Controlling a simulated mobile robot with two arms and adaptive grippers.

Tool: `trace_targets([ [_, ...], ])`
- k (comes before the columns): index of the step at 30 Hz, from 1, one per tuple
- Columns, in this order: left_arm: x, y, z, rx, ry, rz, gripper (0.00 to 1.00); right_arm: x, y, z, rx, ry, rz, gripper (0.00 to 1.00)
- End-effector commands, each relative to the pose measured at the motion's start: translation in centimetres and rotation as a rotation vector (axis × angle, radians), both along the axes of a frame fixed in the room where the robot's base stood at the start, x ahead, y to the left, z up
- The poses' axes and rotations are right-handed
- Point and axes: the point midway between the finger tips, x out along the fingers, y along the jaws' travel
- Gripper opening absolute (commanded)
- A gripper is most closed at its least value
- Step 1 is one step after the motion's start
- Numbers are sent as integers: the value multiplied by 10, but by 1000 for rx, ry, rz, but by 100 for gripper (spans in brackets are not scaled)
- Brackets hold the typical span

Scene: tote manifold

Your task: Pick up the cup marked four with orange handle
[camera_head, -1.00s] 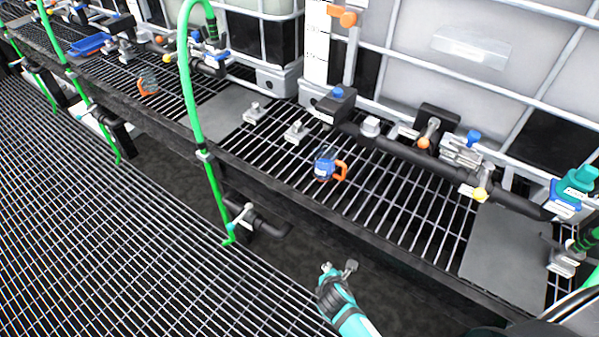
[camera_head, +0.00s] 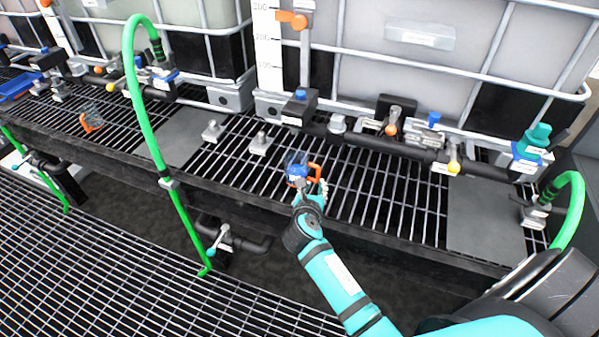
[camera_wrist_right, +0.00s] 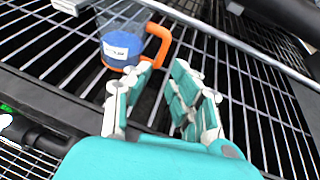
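A clear cup (camera_head: 295,163) with blue in it and an orange handle (camera_head: 315,172) stands on the grated shelf. In the right wrist view the cup (camera_wrist_right: 122,48) is upright at the upper left, its handle (camera_wrist_right: 160,45) on the right. It bears a white label whose mark is too small to read. My right gripper (camera_head: 309,189) is just in front of the cup in the head view. In the right wrist view its fingers (camera_wrist_right: 162,80) are spread and empty, just short of the handle. My left gripper is not in view.
Another cup with an orange handle (camera_head: 91,121) stands farther left on the grating. A black pipe with valves (camera_head: 390,146) runs behind the cup, below white caged tanks (camera_head: 420,75). A green hose (camera_head: 150,130) hangs to the left. The shelf's front edge (camera_head: 360,232) lies under my right arm.

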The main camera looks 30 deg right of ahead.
Motion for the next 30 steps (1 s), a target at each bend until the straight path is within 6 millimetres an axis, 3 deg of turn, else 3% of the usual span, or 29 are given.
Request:
trace_targets([
  [18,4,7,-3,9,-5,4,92,49,-41,-23,0,1,-1,21],
  [26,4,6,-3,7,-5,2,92,51,-43,-24,1,1,0,21],
  [30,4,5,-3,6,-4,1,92,51,-43,-24,1,1,0,6],
])
